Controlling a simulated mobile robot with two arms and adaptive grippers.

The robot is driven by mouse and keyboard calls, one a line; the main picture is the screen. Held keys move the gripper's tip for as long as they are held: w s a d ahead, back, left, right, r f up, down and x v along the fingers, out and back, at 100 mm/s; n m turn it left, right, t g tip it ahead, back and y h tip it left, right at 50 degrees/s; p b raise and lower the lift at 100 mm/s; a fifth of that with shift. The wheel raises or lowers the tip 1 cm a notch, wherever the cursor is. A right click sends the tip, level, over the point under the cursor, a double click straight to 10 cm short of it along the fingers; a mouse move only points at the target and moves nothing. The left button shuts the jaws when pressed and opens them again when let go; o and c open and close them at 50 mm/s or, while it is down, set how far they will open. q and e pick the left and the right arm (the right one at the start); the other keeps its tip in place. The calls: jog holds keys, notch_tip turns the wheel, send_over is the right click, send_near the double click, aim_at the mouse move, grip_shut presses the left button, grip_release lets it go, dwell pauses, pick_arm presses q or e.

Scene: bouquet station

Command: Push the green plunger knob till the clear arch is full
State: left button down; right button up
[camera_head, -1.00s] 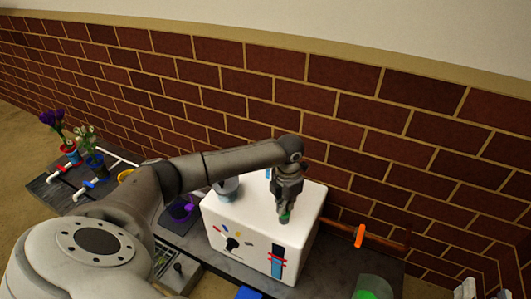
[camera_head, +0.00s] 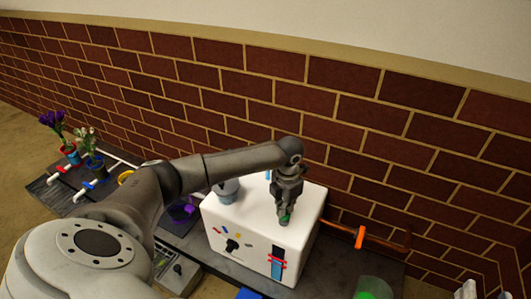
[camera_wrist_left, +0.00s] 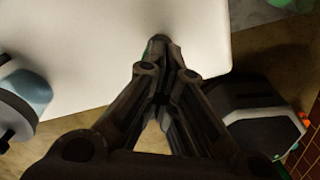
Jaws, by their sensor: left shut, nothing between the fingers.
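A white box (camera_head: 240,212) stands on the dark bench. The green plunger knob (camera_head: 285,219) is on its top near the right front corner, mostly covered by my fingers. My left gripper (camera_head: 285,211) points down with its fingers shut and empty, its tips at the knob; I cannot tell how far the knob is pressed. In the left wrist view the shut fingertips (camera_wrist_left: 160,42) are over the white top, with the knob nearly hidden. A light blue upright piece (camera_head: 268,174), perhaps part of the clear arch, shows behind my gripper; its fill is unclear. My right gripper is out of view.
The box front has a dark gauge strip (camera_head: 277,262) with red marks. A grey-blue cup (camera_head: 227,190) stands on the box's left. A copper pipe with an orange handle (camera_head: 360,237) is at the right, a green container (camera_head: 374,288) in front. A brick wall rises behind.

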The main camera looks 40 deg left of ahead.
pick_arm(q)
jog(key=shift+r+p, duration=0.45)
jog(key=shift+r, duration=0.1)
jog(key=shift+r+p, duration=0.35)
jog(key=shift+r, duration=0.05)
jog(key=shift+r+p, duration=0.4)
jog(key=shift+r, duration=0.15)
jog(key=shift+r+p, duration=0.35)
jog(key=shift+r, duration=0.05)
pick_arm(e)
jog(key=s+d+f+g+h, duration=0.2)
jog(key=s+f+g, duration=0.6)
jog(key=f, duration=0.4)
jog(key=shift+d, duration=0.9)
pick_arm(q)
jog(key=shift+f, duration=0.1)
